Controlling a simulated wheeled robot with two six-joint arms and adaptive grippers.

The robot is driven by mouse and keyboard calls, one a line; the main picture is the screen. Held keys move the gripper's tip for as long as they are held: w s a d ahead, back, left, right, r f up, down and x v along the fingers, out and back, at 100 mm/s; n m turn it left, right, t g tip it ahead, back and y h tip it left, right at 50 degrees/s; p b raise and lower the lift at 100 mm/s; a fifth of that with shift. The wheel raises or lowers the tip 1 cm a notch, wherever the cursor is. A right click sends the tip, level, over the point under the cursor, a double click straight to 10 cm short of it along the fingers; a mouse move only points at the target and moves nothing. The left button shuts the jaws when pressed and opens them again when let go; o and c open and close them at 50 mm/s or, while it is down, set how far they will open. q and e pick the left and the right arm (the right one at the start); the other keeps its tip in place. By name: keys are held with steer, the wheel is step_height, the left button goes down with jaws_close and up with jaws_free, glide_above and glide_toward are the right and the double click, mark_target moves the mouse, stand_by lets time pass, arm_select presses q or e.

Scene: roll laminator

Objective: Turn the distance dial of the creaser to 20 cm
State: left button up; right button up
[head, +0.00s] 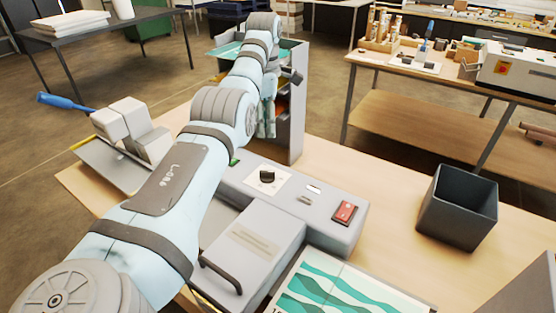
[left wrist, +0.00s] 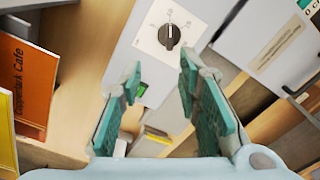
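The creaser (head: 335,235) is a light grey machine on the wooden table. Its distance dial (head: 267,177) is a black knob on a white scale plate; it also shows in the left wrist view (left wrist: 170,37), near the top. The scale figures are too small to read surely. My left gripper (head: 266,120) is behind the dial in the head view, pointing down, apart from it. In the left wrist view the teal fingers (left wrist: 160,78) are spread and empty, with the dial beyond their tips. My right gripper is not in view.
The creaser carries a red switch (head: 345,212) and a lid with a dark handle (head: 222,276). A grey rack (head: 292,110) stands close by my left gripper. A dark bin (head: 457,208) stands at the right. A teal patterned sheet (head: 335,290) lies in front.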

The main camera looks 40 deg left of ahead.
arm_select(q)
steer(key=s+p, duration=0.2)
steer(key=p, duration=0.1)
glide_toward(265, 171)
steer(key=s, duration=0.1)
steer(key=f, duration=0.2)
steer(key=w+f, duration=0.1)
steer(key=f, duration=0.5)
steer(key=shift+w+d+f+b, duration=0.1)
steer(key=shift+w+b, duration=0.15)
steer(key=shift+b, duration=0.05)
steer(key=shift+f, duration=0.3)
steer(key=shift+s+r, duration=0.15)
steer(key=shift+s, duration=0.3)
steer(key=shift+c, duration=1.3)
steer(key=shift+w, duration=0.1)
jaws_close()
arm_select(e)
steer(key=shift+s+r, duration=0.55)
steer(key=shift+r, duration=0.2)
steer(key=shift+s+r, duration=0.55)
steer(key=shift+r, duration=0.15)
